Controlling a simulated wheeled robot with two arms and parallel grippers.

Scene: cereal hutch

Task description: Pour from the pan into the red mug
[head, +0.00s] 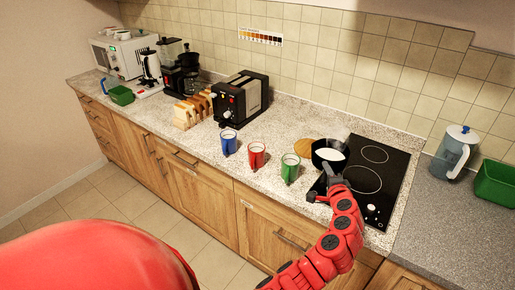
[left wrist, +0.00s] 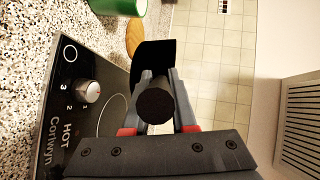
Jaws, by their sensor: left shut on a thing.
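The dark pan (head: 322,160) with white contents is at the left edge of the hob, roughly level; I cannot tell if it is clear of the surface. My left gripper (head: 326,188) is shut on the pan's handle, from the front side. In the left wrist view the gripper's fingers (left wrist: 156,112) flank the round handle end (left wrist: 155,103), with the black pan side (left wrist: 152,55) beyond. The red mug (head: 257,157) stands upright on the counter left of the pan, apart from it. Its inside is not clear. My right gripper is not in view.
A green mug (head: 290,169) stands between the red mug and the pan; a blue mug (head: 229,143) stands left of the red one. A round wooden board (head: 303,146) lies behind. The toaster (head: 240,98) is farther back. The hob (head: 388,178) is bare right of the pan.

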